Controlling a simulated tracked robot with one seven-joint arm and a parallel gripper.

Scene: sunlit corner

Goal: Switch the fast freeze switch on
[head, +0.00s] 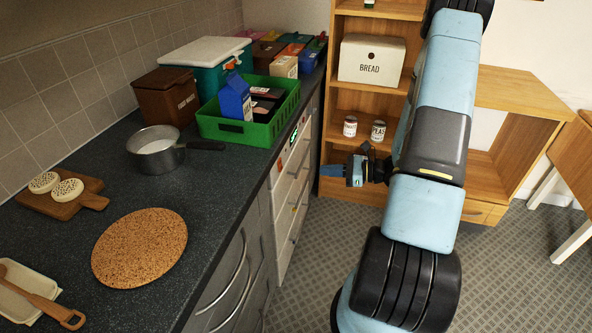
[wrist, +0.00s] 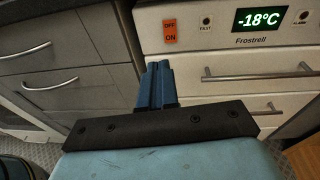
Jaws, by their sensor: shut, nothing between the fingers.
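The freezer (head: 286,205) is the white front with drawers under the worktop; it also fills the right of the wrist view (wrist: 225,58). Its orange switch (wrist: 170,31) has OFF at the top and ON at the bottom, left of a small dark lamp (wrist: 206,20) marked FAST. I cannot tell which way the switch is tipped. My gripper (head: 349,172) points left toward the freezer front, apart from it in the head view. In the wrist view its blue fingers (wrist: 158,70) are together and empty, just below and slightly left of the switch.
A lit display (wrist: 260,19) reads -18°C, with a lamp marked ALARM to its right. Drawer handles (wrist: 258,75) stick out below. Grey cupboards (wrist: 60,65) adjoin on the left. A green crate (head: 240,132) stands on the worktop above. Open floor lies before the freezer.

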